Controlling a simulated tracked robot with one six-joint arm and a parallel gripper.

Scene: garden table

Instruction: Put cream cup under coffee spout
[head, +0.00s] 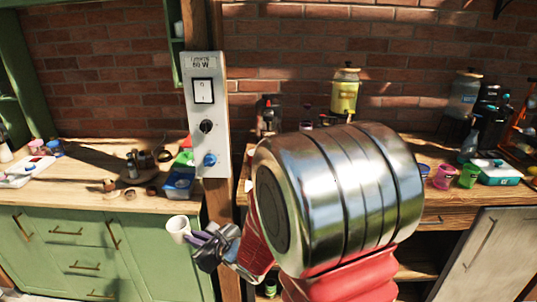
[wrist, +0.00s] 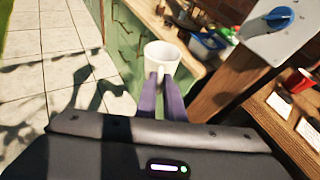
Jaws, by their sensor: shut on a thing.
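The cream cup (head: 178,227) is at the left of my gripper (head: 197,239) in the head view, in front of the green cabinets. In the wrist view the cup (wrist: 161,54) looks upright, its open top showing. The purple fingers of my gripper (wrist: 162,84) are shut on its near side. The cup is in the air, apart from the counter. A dark appliance (head: 268,114) stands against the wall, partly hidden by my arm, and another black one (head: 489,115) stands at the right. I cannot make out a coffee spout on either.
A wooden post (head: 219,224) with a grey switch panel (head: 204,127) stands just right of the cup. The left counter (head: 75,190) holds a blue bin (head: 179,184) and small items. The right counter holds a yellow dispenser (head: 345,93) and colored cups. Tiled floor (wrist: 40,70) is clear.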

